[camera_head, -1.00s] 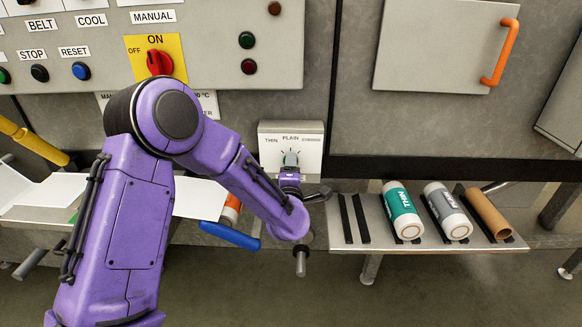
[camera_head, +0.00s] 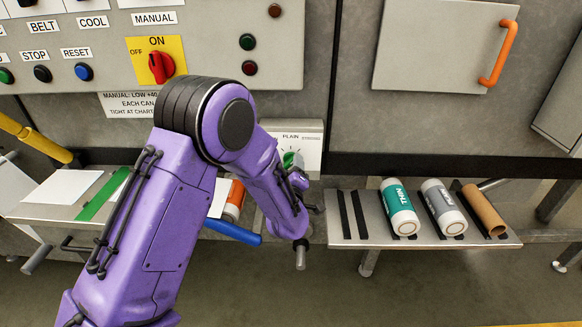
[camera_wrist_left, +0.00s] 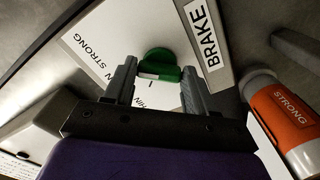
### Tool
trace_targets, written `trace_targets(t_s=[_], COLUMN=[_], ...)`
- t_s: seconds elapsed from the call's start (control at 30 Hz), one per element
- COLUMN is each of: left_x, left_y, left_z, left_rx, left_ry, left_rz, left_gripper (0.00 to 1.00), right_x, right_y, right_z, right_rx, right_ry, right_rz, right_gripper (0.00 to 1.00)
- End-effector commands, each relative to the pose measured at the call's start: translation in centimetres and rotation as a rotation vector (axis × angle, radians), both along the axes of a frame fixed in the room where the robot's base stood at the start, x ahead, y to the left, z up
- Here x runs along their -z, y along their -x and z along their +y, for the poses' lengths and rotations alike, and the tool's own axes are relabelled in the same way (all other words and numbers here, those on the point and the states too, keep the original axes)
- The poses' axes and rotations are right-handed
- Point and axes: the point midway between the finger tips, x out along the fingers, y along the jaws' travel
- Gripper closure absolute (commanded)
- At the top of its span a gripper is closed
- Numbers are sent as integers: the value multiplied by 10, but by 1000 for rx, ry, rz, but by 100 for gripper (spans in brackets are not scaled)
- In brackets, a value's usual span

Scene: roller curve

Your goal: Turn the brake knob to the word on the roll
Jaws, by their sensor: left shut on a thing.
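The green brake knob (camera_head: 288,158) is on a pale plate (camera_head: 311,147) marked PLAIN and STRONG; my arm covers the THIN side in the head view. My left gripper (camera_head: 293,170) is at the knob. In the left wrist view its two fingers (camera_wrist_left: 158,84) stand on either side of the knob (camera_wrist_left: 160,60), shut on it. The knob's exact pointing is hard to tell. An orange-and-white roll (camera_wrist_left: 287,112) reads STRONG in the left wrist view; in the head view this roll (camera_head: 235,199) is partly behind my arm. My right gripper is not in view.
A shelf (camera_head: 375,231) at right holds a teal THIN roll (camera_head: 399,207), a grey roll (camera_head: 442,207) and a brown tube (camera_head: 482,208). A blue bar (camera_head: 232,232) lies close to my forearm. A button panel (camera_head: 215,50) is above.

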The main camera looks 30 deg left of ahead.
Motion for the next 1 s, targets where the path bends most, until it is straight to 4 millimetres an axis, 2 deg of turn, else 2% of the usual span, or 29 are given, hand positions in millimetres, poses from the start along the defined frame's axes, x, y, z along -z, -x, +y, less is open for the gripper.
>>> trace_targets(t_s=[0.53,0.57,0.6,0.63,0.9,1.0], left_x=[2,2,2,2,1,2], left_y=[0,0,0,1,1,8], left_z=[-1,-1,-1,-1,-1,-6], left_rx=[2,2,2,2,1,3], left_ry=[-22,-22,-22,-21,-20,-20], left_rz=[17,17,17,17,15,15], left_gripper=[75,38,25,19,19,19], right_x=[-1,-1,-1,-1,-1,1], right_y=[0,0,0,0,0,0], right_z=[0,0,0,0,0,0], right_rx=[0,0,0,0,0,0], right_ry=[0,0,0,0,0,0], right_rz=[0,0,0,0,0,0], right_gripper=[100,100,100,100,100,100])
